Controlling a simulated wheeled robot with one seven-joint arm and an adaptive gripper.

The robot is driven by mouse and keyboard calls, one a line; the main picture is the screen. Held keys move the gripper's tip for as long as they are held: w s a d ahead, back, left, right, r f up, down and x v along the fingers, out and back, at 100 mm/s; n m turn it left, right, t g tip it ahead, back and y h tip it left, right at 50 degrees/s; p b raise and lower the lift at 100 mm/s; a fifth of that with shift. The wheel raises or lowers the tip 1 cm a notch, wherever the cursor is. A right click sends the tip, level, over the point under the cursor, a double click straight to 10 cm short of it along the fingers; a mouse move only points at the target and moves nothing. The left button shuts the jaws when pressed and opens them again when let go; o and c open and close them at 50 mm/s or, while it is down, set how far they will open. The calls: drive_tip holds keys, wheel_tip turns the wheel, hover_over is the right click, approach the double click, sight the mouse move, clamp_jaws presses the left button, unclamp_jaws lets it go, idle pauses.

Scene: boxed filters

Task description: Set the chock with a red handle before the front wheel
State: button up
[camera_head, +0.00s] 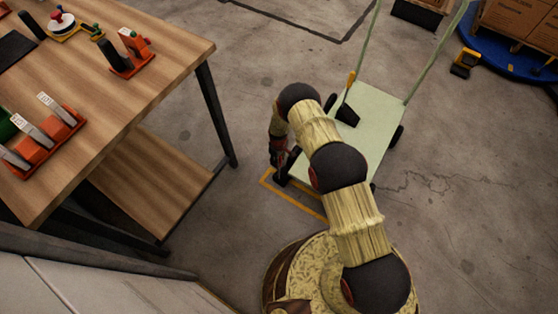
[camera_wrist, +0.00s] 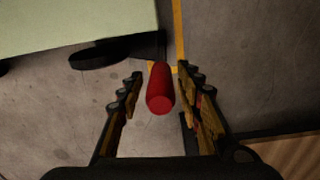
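The red handle (camera_wrist: 160,88) stands between the two fingers of my open gripper (camera_wrist: 160,95) in the wrist view, with gaps on both sides. Its dark chock body (camera_wrist: 148,46) is partly hidden behind the handle and lies beside a black wheel (camera_wrist: 98,54) of the pale green trolley (camera_wrist: 70,22). I cannot tell whether chock and wheel touch. In the head view my gripper (camera_head: 281,163) is low by the trolley's near left corner, and my arm covers part of the trolley (camera_head: 378,125). The red-handled chock is not clear there.
A yellow line (camera_head: 300,201) marks the floor near my gripper. A wooden workbench (camera_head: 120,95) with a lower shelf stands left. A black-and-yellow object (camera_head: 465,63) lies at the upper right.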

drive_tip(key=shift+o, duration=0.7)
drive_tip(key=shift+s+f, duration=0.1)
drive_tip(key=shift+s, duration=0.05)
wheel_tip(320, 180, up, 12)
drive_tip(key=shift+a+r, duration=0.1)
